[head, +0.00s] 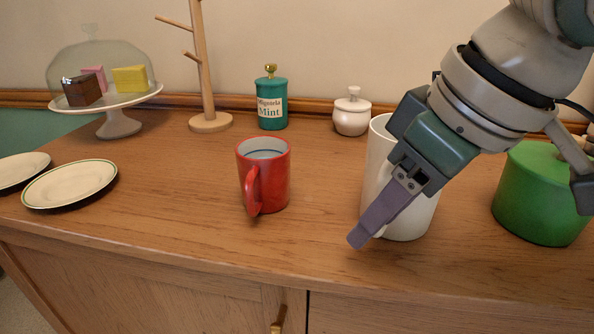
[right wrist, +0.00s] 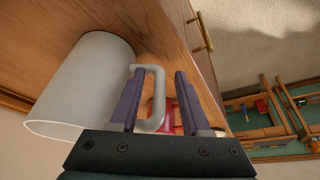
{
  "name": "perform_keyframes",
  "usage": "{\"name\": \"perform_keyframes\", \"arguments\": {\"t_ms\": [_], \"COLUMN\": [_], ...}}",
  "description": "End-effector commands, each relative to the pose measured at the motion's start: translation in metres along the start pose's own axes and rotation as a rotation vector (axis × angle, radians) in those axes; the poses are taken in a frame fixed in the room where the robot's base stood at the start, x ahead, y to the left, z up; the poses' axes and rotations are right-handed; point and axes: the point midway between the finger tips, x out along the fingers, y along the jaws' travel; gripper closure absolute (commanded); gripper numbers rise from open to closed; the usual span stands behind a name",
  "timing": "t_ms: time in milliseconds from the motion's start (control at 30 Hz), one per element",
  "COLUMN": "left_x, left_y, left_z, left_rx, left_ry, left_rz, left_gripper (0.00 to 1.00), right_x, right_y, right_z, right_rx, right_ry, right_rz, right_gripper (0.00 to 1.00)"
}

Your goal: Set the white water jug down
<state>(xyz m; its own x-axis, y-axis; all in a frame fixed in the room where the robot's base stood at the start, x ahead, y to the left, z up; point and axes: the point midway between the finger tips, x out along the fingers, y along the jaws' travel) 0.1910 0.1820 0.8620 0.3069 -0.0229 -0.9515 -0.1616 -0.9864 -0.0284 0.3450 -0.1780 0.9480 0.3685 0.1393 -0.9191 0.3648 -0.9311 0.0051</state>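The white water jug (head: 412,212) stands upright on the wooden sideboard top, partly hidden behind my right gripper in the head view. In the right wrist view the jug (right wrist: 85,85) is at the left, with its handle (right wrist: 158,98) between my fingers. My right gripper (head: 361,236) points down at the handle side of the jug. In the right wrist view the two fingers of this gripper (right wrist: 158,77) are apart, with gaps beside the handle, so it is open around it. My left gripper is not in view.
A red mug (head: 277,185) stands left of the jug. A green pot (head: 535,200) stands to its right. Plates (head: 70,184) and a cake stand (head: 118,124) are left. The front middle is clear.

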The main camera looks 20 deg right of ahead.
Motion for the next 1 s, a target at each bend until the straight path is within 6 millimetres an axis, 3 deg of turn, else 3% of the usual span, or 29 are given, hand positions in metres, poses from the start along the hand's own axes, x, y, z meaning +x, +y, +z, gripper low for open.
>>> {"name": "perform_keyframes", "arguments": {"t_ms": [267,367,700,900,1000], "left_x": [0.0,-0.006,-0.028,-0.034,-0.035], "left_y": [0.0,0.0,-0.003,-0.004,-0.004], "left_z": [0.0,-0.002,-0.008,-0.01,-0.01], "left_rx": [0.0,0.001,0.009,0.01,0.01], "left_ry": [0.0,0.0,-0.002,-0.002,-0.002], "left_rz": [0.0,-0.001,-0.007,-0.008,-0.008], "left_gripper": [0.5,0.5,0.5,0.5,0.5], "right_x": [-0.004,-0.018,-0.094,-0.119,-0.119], "right_y": [0.0,0.001,0.001,0.001,-0.005], "right_z": [-0.002,-0.003,-0.003,-0.002,-0.002], "right_rx": [0.0,0.001,-0.001,0.001,-0.016], "right_ry": [0.002,0.003,0.003,0.001,0.006], "right_rz": [0.001,0.001,0.002,0.001,-0.011], "right_gripper": [0.53,0.53,0.53,0.53,0.53]}}
